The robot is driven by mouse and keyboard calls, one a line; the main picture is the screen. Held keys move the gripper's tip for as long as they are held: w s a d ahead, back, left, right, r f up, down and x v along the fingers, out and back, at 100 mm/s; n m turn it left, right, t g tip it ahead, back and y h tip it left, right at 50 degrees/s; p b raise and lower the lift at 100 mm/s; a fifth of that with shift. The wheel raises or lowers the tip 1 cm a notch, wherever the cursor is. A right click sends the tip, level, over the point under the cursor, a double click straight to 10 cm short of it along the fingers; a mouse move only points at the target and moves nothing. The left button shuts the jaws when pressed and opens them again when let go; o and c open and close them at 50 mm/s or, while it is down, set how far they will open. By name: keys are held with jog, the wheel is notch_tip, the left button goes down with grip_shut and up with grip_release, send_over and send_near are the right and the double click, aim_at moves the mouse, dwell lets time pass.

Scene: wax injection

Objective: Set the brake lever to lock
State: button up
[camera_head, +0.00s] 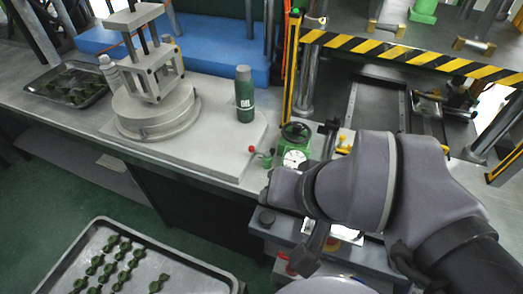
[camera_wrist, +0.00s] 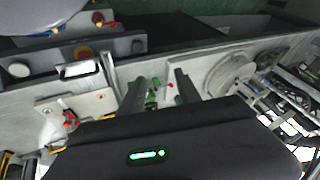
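A small lever with a red ball knob (camera_head: 251,149) stands beside a green base at the front right of the grey worktop; I take it to be the brake lever. In the wrist view its red knob (camera_wrist: 170,85) shows between my gripper's fingers, beyond their tips. A green handwheel unit with a round white gauge (camera_head: 294,158) stands just right of it; green parts also show near the left finger in the wrist view. My gripper (camera_wrist: 161,82) has its two dark fingers apart with nothing between them. In the head view my arm hides the fingers.
A round fixture (camera_head: 157,108) and a green oil bottle (camera_head: 244,95) stand on the worktop. A grey control box (camera_head: 290,237) with buttons is at the front. A yellow-black striped frame (camera_head: 400,52) rises at the right. A tray of green parts (camera_head: 84,255) lies lower left.

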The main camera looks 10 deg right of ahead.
jog(key=shift+h, duration=0.3)
jog(key=w, duration=0.1)
jog(key=w+r, duration=0.1)
jog(key=w, duration=0.1)
jog(key=w+r+p, duration=0.1)
jog(key=shift+w+d, duration=0.15)
jog(key=shift+d, duration=0.2)
jog(key=c, duration=0.7)
jog(key=shift+g, duration=0.3)
jog(key=w, duration=0.5)
jog(key=shift+w+d+r+p, duration=0.15)
jog(key=shift+d+r+p, duration=0.15)
jog(key=shift+r+p, duration=0.1)
grip_shut()
jog(key=w+f+p, duration=0.1)
jog(key=w+f, duration=0.3)
jog(key=w, duration=0.4)
jog(key=w+f+n+g+h+p, duration=0.1)
jog(key=w+f, duration=0.3)
jog(key=w, duration=0.4)
jog(key=w+f+h, duration=0.1)
jog(key=w+f, duration=0.4)
jog(key=w, duration=0.4)
jog(key=shift+p, duration=0.4)
jog(key=shift+a, duration=0.1)
